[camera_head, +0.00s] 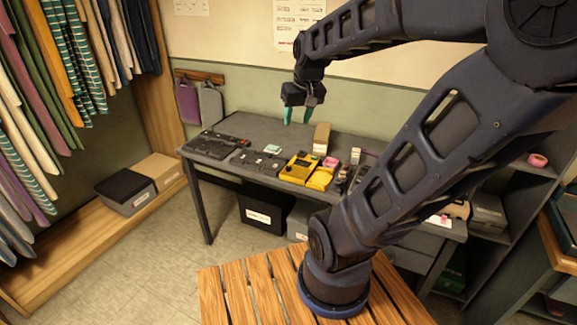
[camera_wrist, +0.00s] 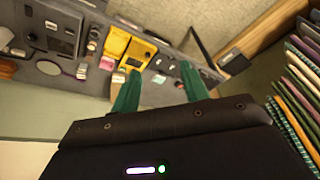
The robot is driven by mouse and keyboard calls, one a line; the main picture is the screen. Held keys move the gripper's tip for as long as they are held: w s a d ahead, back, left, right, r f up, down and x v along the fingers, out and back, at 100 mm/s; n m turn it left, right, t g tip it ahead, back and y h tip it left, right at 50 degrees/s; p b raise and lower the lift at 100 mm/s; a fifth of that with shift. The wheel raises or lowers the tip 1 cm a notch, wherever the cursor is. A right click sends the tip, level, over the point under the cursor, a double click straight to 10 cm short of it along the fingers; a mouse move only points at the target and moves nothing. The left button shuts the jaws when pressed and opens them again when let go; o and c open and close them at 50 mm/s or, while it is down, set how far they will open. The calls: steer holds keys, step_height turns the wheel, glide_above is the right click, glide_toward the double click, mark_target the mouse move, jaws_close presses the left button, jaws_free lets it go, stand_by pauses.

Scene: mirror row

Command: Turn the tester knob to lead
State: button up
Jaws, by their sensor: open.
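A yellow device (camera_head: 298,168) with a dark face, likely the tester, lies on the dark worktable (camera_head: 262,128). It also shows in the wrist view (camera_wrist: 140,52). Its knob and markings are too small to make out. A second yellow piece (camera_head: 320,179) lies right beside it, to its right in the head view. My gripper (camera_head: 298,116) is above the back part of the table, fingers pointing down, apart from the yellow device. In the wrist view its two green fingers (camera_wrist: 159,68) are spread with nothing between them.
A cardboard-coloured box (camera_head: 321,137) stands on the table near my gripper. Dark trays with small items (camera_head: 258,163) lie left of the yellow device, and several small items crowd its right. Clothes (camera_head: 45,75) hang at the left. The table's back middle is clear.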

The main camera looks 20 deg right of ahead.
steer(key=w+d+f+g, duration=0.2)
steer(key=w+f, duration=0.6)
steer(key=w, duration=0.6)
steer(key=g, duration=0.2)
glide_toward(288, 167)
steer(key=shift+h, duration=0.3)
steer(key=shift+a+f, duration=0.1)
steer(key=shift+f, duration=4.15)
steer(key=shift+c, duration=0.5)
jaws_close()
